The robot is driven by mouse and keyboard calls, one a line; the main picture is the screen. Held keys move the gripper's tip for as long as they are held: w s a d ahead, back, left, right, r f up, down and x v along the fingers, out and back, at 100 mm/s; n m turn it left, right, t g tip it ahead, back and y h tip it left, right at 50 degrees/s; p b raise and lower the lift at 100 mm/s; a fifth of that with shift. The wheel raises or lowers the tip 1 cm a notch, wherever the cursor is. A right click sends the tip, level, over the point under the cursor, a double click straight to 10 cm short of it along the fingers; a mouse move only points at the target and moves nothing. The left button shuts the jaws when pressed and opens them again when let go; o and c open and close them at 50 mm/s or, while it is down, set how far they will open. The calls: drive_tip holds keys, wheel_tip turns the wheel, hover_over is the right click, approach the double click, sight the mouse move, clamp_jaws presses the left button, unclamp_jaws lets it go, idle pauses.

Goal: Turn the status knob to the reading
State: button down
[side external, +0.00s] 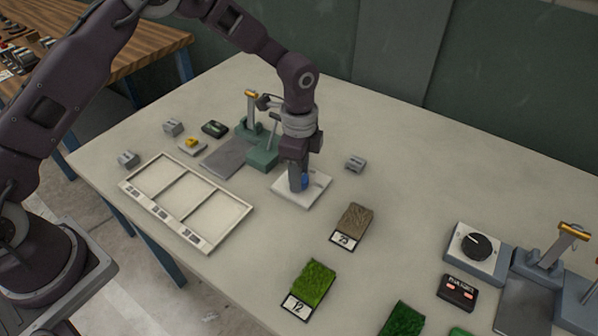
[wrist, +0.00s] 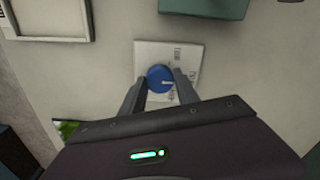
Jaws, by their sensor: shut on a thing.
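A blue status knob (wrist: 160,77) sits on a square white plate (wrist: 143,60) with small printed marks along its right side. A white pointer line on the knob points to the right in the wrist view. In the side external view the plate (side external: 316,187) lies on the table, and the knob (side external: 305,181) is mostly hidden behind my fingers. My gripper (side external: 298,188) points straight down over the plate. Its two fingers (wrist: 160,85) are shut on the knob, one on each side. The marks are too small to read.
A white three-section tray (side external: 213,237) lies to the left. A green stand (side external: 262,155) is close behind my gripper. Turf samples (side external: 353,221), (side external: 314,283) lie in front. A grey box with a black dial (side external: 475,245) stands at right. The table between them is clear.

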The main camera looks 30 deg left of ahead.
drive_tip(key=shift+n, duration=0.4)
drive_tip(key=n, duration=0.5)
drive_tip(key=shift+n, duration=0.3)
drive_tip(key=n, duration=0.5)
drive_tip(key=shift+n, duration=0.4)
drive_tip(key=c, duration=0.9)
unclamp_jaws()
wheel_tip(320, 180, up, 7)
drive_tip(key=shift+r, duration=0.1)
